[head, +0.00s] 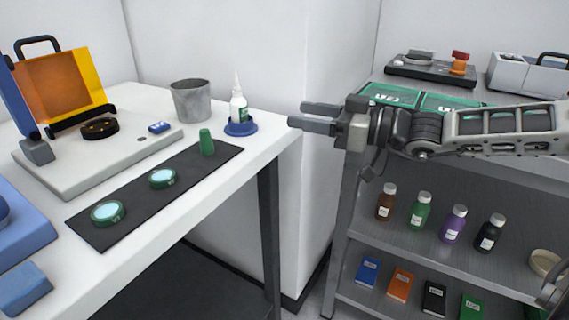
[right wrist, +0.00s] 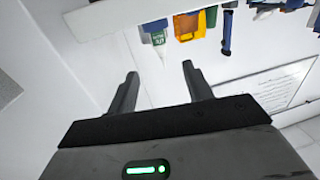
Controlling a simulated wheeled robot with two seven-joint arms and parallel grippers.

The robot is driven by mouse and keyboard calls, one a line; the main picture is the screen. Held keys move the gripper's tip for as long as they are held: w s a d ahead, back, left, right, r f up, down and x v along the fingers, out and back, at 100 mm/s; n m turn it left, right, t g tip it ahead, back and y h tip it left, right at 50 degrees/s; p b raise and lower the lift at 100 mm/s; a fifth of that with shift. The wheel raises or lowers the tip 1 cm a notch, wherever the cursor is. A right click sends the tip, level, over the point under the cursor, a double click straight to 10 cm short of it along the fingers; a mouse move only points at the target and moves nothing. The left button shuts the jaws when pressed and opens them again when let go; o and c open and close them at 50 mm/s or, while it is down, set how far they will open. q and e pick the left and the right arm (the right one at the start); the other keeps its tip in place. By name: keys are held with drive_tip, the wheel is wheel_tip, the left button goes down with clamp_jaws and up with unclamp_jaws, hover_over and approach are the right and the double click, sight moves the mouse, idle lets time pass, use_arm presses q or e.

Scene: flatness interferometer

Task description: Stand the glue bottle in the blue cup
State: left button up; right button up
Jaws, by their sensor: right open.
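The glue bottle (head: 238,108), white with a green label and a pointed nozzle, stands upright in the low blue cup (head: 241,129) near the right end of the white table. Its base is hidden by the cup's rim. My right gripper (head: 299,114) is open and empty, to the right of the bottle and apart from it, its fingers pointing left. In the right wrist view, the bottle (right wrist: 158,38) and the cup (right wrist: 154,25) appear upside down beyond the open fingertips (right wrist: 160,70). My left gripper is not in view.
A metal shelf unit (head: 380,225) with bottles and boxes stands at right. A gap separates table and shelf.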

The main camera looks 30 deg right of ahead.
drive_tip(key=s+a+f+n+h, duration=0.1)
drive_tip(key=s+f+n+h, duration=0.1)
drive_tip(key=f+n+h, duration=0.4)
drive_tip(key=s+a+f+n+t+h, duration=0.1)
drive_tip(key=s+f+n, duration=0.2)
drive_tip(key=f+n, duration=0.6)
drive_tip(key=s+a+f+n+h, duration=0.15)
drive_tip(key=f+n+h, duration=0.3)
drive_tip(key=f, duration=0.55)
drive_tip(key=s+a+f+m+g+y, duration=0.2)
drive_tip(key=s+a+m, duration=0.3)
drive_tip(key=a+m, duration=0.3)
drive_tip(key=s+a+f+m+g+y, duration=0.3)
drive_tip(key=a+m, duration=0.6)
drive_tip(key=m, duration=0.7)
wheel_tip(320, 180, down, 2)
drive_tip(key=shift+s+f+m, duration=0.1)
drive_tip(key=shift+s+m, duration=0.25)
drive_tip(key=shift+s, duration=0.8)
